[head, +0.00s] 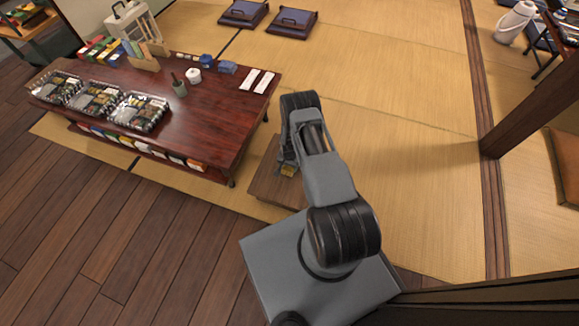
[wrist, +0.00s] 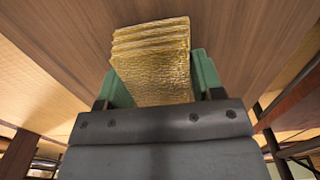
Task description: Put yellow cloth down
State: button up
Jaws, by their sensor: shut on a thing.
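The yellow cloth (wrist: 155,62) is a folded, layered stack between the green fingers of my gripper (wrist: 160,80) in the wrist view. My gripper is shut on it, with a finger at each side. A brown wooden surface lies beyond the cloth in that view; I cannot tell whether the cloth touches it. In the head view, a bit of the yellow cloth (head: 288,170) shows below the gripper, over a small low wooden stand (head: 273,188). My arm hides much of the stand and most of the gripper there.
A low dark red table (head: 215,113) stands to the left, with several filled trays (head: 138,111), a green mortar (head: 179,88) and white cards (head: 262,81) on it. Dark cushions (head: 292,23) lie at the back. A wooden post (head: 530,105) stands right. Tatami (head: 400,130) between is clear.

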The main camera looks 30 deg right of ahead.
jog(key=shift+f, duration=0.15)
jog(key=shift+f, duration=0.1)
jog(key=o, duration=0.9)
